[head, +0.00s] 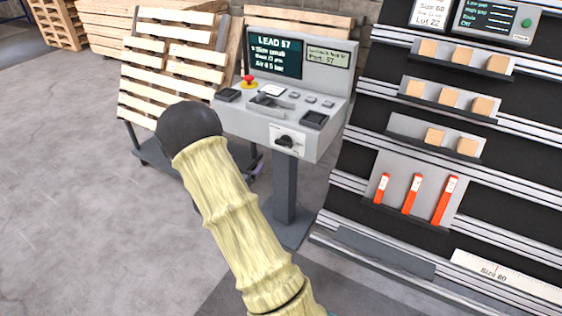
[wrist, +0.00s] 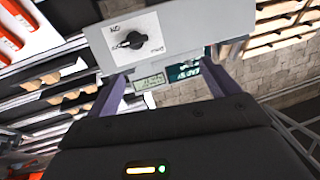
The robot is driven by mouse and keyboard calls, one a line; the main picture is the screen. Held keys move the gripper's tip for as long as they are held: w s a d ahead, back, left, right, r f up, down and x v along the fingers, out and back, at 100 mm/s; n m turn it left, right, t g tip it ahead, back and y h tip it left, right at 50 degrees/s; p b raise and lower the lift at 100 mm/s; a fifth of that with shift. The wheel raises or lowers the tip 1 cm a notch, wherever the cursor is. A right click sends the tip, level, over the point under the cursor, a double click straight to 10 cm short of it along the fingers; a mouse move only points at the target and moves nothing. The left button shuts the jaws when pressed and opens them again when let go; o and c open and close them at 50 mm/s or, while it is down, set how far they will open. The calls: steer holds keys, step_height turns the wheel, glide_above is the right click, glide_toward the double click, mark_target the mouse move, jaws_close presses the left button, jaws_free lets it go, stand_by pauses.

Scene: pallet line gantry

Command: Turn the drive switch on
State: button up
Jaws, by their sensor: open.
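The drive switch is a black rotary knob (head: 287,141) on a white plate on the front face of the grey console (head: 325,148). In the wrist view the knob (wrist: 133,40) lies up and left of the space between my fingertips, with its bar roughly level across the picture. Small labels stand around it, too blurred to read surely. My gripper (wrist: 163,70) is open, its two purple fingers apart with nothing held between them. In the head view my arm hides most of the gripper; only a bit of purple shows below the console.
The console top carries a red emergency button (head: 249,82), a screen (head: 275,55) and several small keys. A rack (head: 400,150) with wooden blocks and orange-handled tools stands close on the right. Open floor lies left.

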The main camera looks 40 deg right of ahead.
mark_target(282, 144)
steer(key=d+f+h, duration=0.1)
steer(key=s+f+m+g+h+b, duration=0.1)
steer(key=s+d+f+h+b, duration=0.1)
steer(key=f, duration=0.1)
steer(key=shift+d+m+g, duration=0.3)
steer(key=shift+d+g, duration=0.05)
steer(key=shift+g, duration=0.05)
steer(key=shift+d, duration=0.1)
steer(key=x, duration=1.7)
steer(key=shift+d+r+b, duration=0.1)
steer(key=shift+r+b, duration=0.15)
steer(key=shift+b, duration=0.15)
steer(key=c, duration=1)
